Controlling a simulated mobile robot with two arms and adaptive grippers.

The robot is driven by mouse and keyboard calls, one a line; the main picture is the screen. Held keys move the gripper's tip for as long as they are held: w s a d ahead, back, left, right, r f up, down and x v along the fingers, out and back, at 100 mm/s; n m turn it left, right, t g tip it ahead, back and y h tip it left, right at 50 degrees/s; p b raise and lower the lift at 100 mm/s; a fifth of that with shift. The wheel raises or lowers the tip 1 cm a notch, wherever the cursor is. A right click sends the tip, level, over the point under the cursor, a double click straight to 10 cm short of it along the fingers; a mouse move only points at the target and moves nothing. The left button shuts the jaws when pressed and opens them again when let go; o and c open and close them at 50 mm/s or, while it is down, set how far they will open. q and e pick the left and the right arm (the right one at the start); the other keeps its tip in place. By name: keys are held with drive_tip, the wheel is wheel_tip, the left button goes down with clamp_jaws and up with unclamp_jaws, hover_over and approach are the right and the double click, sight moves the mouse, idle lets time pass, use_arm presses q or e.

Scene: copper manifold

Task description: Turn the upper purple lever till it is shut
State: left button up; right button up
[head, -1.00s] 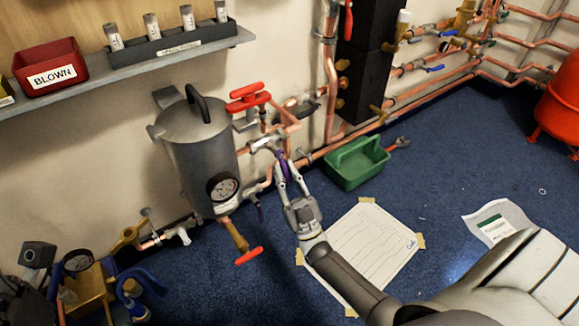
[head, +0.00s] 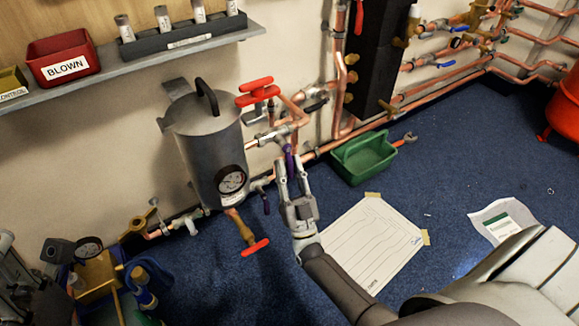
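The upper purple lever (head: 289,160) hangs down from a valve on the copper pipe, right of the grey metal vessel. My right gripper (head: 290,166) is at this lever, with one finger on each side of it. The fingers stand apart, and the lever shows between them; I cannot tell whether they touch it. A lower purple lever (head: 265,202) hangs below and to the left, on the lower pipe. My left gripper is not in view.
The vessel (head: 207,150) with its gauge stands close on the left. Red handles (head: 258,90) sit above the lever, and a red-handled valve (head: 255,247) below. A green tray (head: 363,158) lies right of the gripper. Taped paper (head: 372,245) lies on the blue floor.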

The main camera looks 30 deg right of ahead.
drive_tip(key=shift+o, duration=1.1)
drive_tip(key=shift+a, duration=0.15)
drive_tip(key=shift+o, duration=0.2)
drive_tip(key=v, duration=1.2)
drive_tip(key=shift+f, duration=0.1)
